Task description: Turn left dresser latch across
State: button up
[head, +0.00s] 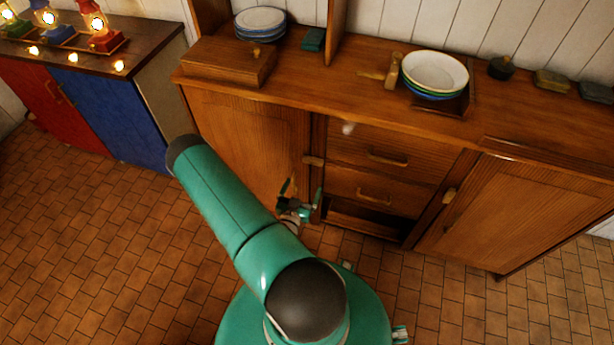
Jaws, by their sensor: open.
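The wooden dresser (390,125) stands against the back wall. Its left latch (313,160) is a small pale wooden bar at the right edge of the left door (250,135). The bar looks roughly level, lying across the gap between door and frame. My gripper (301,190) is open, just below and slightly left of this latch, with its fingers pointing up. I see no contact with the latch. The right latch (449,195) sits at the left edge of the right door (520,210) and looks more upright. My teal arm hides the lower left door.
Two drawers (385,175) with handles and a dark open slot lie between the doors. Plates (435,72), a wooden box (230,62) and small items stand on top. A red and blue cabinet (115,115) with lit lamps stands left. The tiled floor (80,220) is clear.

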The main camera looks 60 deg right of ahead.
jog(key=shift+s+a, duration=0.15)
jog(key=shift+a, duration=0.7)
jog(key=shift+s+a, duration=0.15)
jog(key=shift+a, duration=0.7)
